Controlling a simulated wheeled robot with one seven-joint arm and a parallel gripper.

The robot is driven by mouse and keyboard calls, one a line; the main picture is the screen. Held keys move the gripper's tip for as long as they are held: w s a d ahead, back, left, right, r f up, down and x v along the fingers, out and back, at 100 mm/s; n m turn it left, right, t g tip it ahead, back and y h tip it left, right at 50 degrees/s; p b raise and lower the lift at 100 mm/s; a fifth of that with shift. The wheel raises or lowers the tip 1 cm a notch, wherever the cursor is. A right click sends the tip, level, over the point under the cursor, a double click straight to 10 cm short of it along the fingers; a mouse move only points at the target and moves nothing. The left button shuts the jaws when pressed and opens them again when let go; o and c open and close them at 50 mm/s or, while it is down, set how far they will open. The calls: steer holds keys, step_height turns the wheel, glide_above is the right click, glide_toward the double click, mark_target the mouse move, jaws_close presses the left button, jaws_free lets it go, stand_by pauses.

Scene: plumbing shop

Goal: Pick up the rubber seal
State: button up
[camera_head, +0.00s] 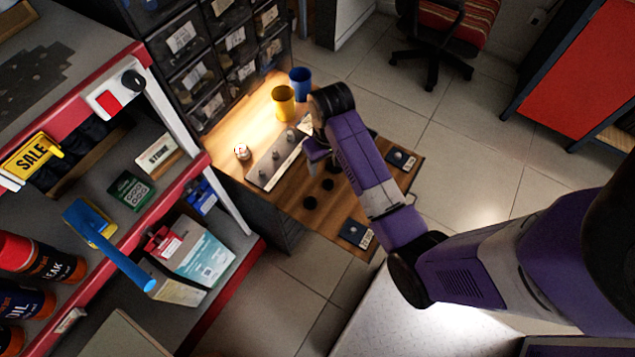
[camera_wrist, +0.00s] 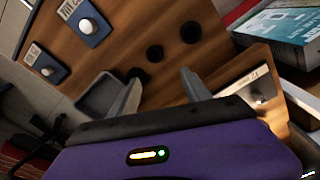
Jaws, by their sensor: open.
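Three small dark round pieces lie on the wooden bench top. In the wrist view they are a larger one (camera_wrist: 190,32), a middle one (camera_wrist: 155,52) and one close to my left fingertip (camera_wrist: 138,75). They look like rubber seals, but I cannot tell which is the rubber seal meant. The head view shows two of them clearly, one at the front (camera_head: 310,202) and one behind it (camera_head: 327,184). My gripper (camera_wrist: 160,83) is open above the bench, with nothing seen between its fingers. In the head view my arm hides its fingertips.
A metal plate with several pegs (camera_head: 264,171) lies left of my gripper. Yellow (camera_head: 283,103) and blue (camera_head: 300,83) cups stand behind. Dark labelled pads lie at the right (camera_head: 401,159) and front (camera_head: 356,233). A grey tray (camera_wrist: 92,98) sits beside my left finger.

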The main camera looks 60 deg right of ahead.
mark_target(329, 186)
steer(key=shift+g, duration=0.3)
steer(key=f, duration=0.2)
steer(key=s+f, duration=0.1)
steer(key=f, duration=0.2)
steer(key=s+f, duration=0.1)
steer(key=f, duration=0.2)
steer(key=shift+a+b, duration=0.15)
steer(key=shift+b, duration=0.25)
steer(key=shift+r, duration=0.1)
steer(key=shift+c, duration=0.3)
jaws_close()
